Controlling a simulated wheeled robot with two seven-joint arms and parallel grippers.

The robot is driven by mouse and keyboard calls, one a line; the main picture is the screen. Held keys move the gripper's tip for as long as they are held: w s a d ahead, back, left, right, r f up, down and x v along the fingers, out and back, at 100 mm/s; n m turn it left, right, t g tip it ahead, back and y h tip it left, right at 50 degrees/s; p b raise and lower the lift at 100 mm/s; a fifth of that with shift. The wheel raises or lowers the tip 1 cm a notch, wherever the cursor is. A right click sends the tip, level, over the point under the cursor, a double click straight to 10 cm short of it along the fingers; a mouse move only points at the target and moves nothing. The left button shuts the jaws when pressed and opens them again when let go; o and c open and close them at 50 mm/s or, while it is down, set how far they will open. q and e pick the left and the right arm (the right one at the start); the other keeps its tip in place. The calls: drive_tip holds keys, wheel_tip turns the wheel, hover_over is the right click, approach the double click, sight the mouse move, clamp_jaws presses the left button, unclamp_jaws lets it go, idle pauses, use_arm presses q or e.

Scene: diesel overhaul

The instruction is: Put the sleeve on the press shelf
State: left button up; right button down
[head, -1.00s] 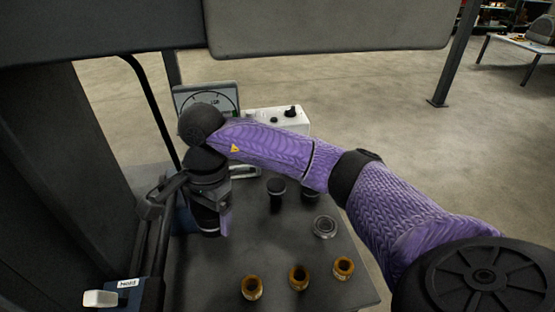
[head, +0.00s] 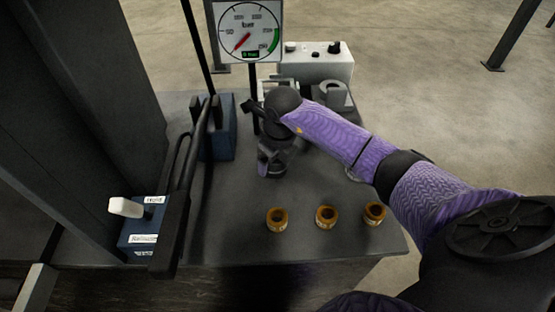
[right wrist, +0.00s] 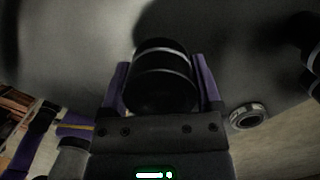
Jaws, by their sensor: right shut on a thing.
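My right gripper (head: 272,160) is shut on a dark cylinder with light bands, taken to be the sleeve (right wrist: 160,82). In the right wrist view the sleeve sits between the two purple fingers (right wrist: 160,88). In the head view the gripper points down over the dark bench top, and the arm partly hides it. I cannot tell whether the sleeve touches the surface below. The dark press frame (head: 105,90) stands at the left; I cannot clearly pick out its shelf. My left gripper is not in view.
A gauge (head: 249,31), a white control box (head: 316,63) and a grey cylindrical part (head: 334,94) are at the back. A blue pump unit with a lever (head: 176,215) stands left of the gripper.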

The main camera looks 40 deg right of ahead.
wheel_tip(320, 180, down, 3)
drive_tip(key=shift+r+b, duration=0.2)
drive_tip(key=shift+b, duration=0.1)
drive_tip(key=shift+f, duration=0.1)
unclamp_jaws()
drive_tip(key=r+p, duration=0.1)
drive_tip(key=r, duration=0.2)
drive_tip(key=s+r+p, duration=0.1)
drive_tip(key=r, duration=0.3)
drive_tip(key=r+p, duration=0.2)
drive_tip(key=r, duration=0.2)
drive_tip(key=shift+s+d+r, duration=0.15)
drive_tip(key=shift+s+r, duration=0.05)
drive_tip(key=shift+s, duration=0.1)
drive_tip(key=shift+s+r, duration=0.1)
drive_tip(key=shift+r, duration=0.3)
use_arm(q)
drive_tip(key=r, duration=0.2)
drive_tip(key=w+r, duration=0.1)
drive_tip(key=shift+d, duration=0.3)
